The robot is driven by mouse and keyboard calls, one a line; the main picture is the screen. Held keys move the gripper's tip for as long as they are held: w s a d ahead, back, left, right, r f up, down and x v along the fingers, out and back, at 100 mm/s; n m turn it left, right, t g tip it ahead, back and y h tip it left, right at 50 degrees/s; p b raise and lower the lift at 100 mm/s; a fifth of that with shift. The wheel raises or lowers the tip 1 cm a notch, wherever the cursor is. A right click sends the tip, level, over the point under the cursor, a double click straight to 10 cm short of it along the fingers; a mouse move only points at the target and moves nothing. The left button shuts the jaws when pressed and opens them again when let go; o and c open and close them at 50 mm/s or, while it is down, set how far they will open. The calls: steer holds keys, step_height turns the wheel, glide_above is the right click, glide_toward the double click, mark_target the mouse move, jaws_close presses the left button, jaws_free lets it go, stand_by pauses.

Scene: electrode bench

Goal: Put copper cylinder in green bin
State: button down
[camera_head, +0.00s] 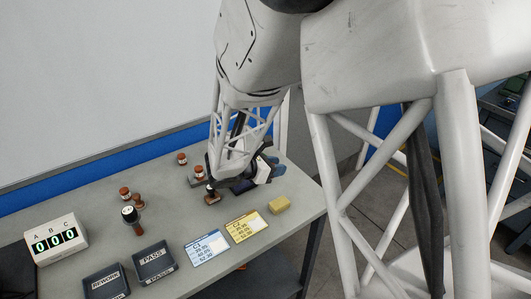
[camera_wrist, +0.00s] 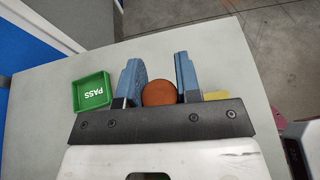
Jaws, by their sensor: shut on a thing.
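In the wrist view, my gripper (camera_wrist: 158,68) is shut on the copper cylinder (camera_wrist: 159,93), whose round, orange-brown end shows between the two blue fingers. The green bin (camera_wrist: 78,105), marked PASS, is on the grey table to the left of the fingers and looks empty. In the head view, my gripper (camera_head: 267,168) is over the right part of the bench; the cylinder in it is hidden. I see no green bin in the head view; a dark tray marked PASS (camera_head: 153,264) stands at the bench's front.
The head view shows a dark REWORK tray (camera_head: 104,284), a counter box (camera_head: 56,242), two cards (camera_head: 206,249), a yellow block (camera_head: 279,205) and several small brown-topped pieces (camera_head: 129,212) on the bench (camera_head: 92,222). A dark-knobbed piece (camera_head: 211,196) is close to my gripper.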

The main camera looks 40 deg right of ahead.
steer(key=w+d, duration=0.1)
steer(key=w, duration=0.2)
steer(key=w+d, duration=0.2)
steer(key=w, duration=0.2)
steer(key=w+d+f, duration=0.1)
steer(key=w+d, duration=0.1)
steer(key=w, duration=0.2)
steer(key=shift+d+f, duration=0.1)
steer(key=shift+d, duration=0.05)
steer(key=shift+f, duration=1.75)
steer(key=shift+f, duration=0.55)
steer(key=c, duration=0.8)
jaws_free()
steer(key=shift+r, duration=0.15)
